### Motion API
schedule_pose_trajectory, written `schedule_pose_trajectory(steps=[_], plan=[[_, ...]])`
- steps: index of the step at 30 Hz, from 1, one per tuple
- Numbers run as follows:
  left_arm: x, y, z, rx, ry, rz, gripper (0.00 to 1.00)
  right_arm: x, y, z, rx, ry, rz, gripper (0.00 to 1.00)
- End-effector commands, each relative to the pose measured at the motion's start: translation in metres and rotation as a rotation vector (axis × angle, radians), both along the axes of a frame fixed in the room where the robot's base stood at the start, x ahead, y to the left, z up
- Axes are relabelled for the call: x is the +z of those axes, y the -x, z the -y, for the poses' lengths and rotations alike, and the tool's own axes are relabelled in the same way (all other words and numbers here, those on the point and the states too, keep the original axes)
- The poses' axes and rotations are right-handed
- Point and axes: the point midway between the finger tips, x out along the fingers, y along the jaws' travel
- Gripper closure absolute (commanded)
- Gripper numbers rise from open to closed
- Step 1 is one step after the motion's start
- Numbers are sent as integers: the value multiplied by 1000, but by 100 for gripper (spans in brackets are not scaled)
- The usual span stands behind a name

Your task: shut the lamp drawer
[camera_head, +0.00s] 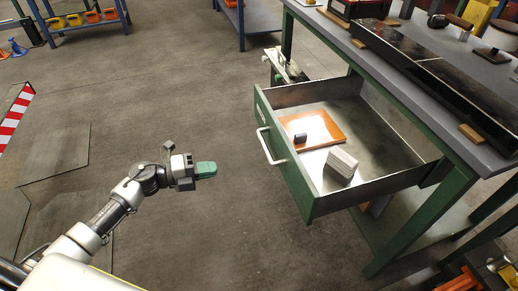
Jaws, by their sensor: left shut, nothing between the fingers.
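The drawer (310,208) is green with a metal interior and stands pulled well out from under the green workbench (400,84). Its pale bar handle (268,147) is on the front panel, facing left. Inside the drawer are an orange board (318,124) with a small dark block (300,139) on it, and a grey block (342,165). My left gripper (206,170) is shut and empty. In the picture it is to the left of the drawer front, apart from the handle, with its green fingertips pointing right. My right gripper is not in view. No lamp can be made out.
A long dark tray (440,85) and several small items lie on the bench top. Blue shelving (85,20) with orange bins stands at the back left. A red and white striped barrier (14,115) is at the left edge. The floor left of the drawer is clear.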

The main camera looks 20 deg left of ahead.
Motion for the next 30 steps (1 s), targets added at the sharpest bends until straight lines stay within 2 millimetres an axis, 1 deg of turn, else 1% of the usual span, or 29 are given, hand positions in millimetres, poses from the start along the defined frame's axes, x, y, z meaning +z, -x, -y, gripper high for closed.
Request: schedule_pose_trajectory(steps=[5,15,18,24,30], plan=[[-2,-11,16,2,7,2,100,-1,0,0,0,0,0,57],[-11,-51,76,0,7,1,100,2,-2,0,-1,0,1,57],[-9,-61,91,-1,6,2,100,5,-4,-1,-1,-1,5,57],[-5,-74,109,-1,3,1,100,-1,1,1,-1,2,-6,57],[-5,-77,114,0,2,-1,100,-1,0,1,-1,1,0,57]])
